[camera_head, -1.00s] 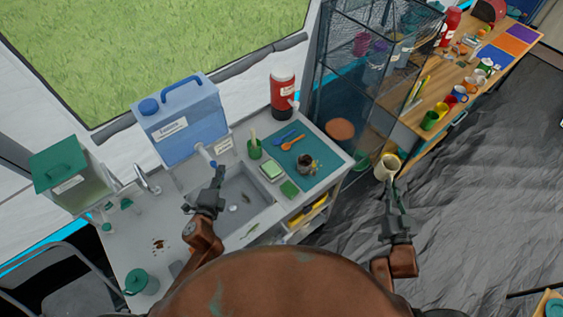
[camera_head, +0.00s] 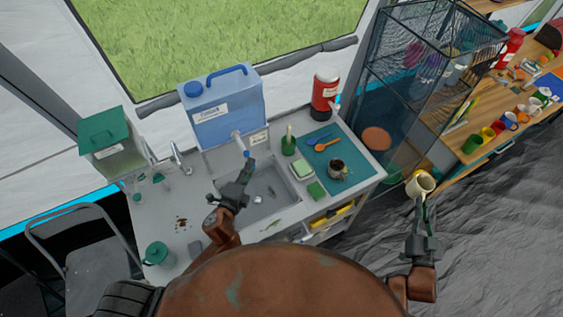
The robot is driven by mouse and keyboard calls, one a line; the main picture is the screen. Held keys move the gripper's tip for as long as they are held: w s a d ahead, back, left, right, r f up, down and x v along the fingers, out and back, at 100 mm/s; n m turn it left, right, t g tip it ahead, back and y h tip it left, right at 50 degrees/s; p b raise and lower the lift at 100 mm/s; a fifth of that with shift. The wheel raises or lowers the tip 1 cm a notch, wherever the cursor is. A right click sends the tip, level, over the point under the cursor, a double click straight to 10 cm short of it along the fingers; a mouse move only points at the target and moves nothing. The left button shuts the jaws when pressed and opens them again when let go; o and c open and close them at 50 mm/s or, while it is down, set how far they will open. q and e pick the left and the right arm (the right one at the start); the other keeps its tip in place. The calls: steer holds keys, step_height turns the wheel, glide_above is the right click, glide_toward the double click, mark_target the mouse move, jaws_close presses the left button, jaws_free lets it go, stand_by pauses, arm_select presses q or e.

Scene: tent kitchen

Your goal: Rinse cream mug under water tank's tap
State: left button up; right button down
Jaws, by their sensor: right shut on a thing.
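The cream mug (camera_head: 420,184) is held up at the right, over the dark floor and away from the sink. My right gripper (camera_head: 422,204) is shut on it. The blue water tank (camera_head: 222,108) stands behind the sink, with its tap (camera_head: 240,144) pointing out over the basin. My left gripper (camera_head: 247,166) is just below and in front of the tap, over the left part of the sink (camera_head: 272,192). Its fingertips are close to the tap's end; I cannot tell whether they touch it. The fingers are too small to show whether they are open.
A red dispenser (camera_head: 325,94) and a teal mat (camera_head: 350,158) with utensils and a dark cup are right of the sink. A green-lidded container (camera_head: 106,140) stands left. A mesh rack (camera_head: 405,90) and a wooden table (camera_head: 490,130) with mugs are at the right.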

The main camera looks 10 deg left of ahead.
arm_select(q)
steer(key=v, duration=0.9)
steer(key=shift+s, duration=0.3)
steer(key=shift+r, duration=0.15)
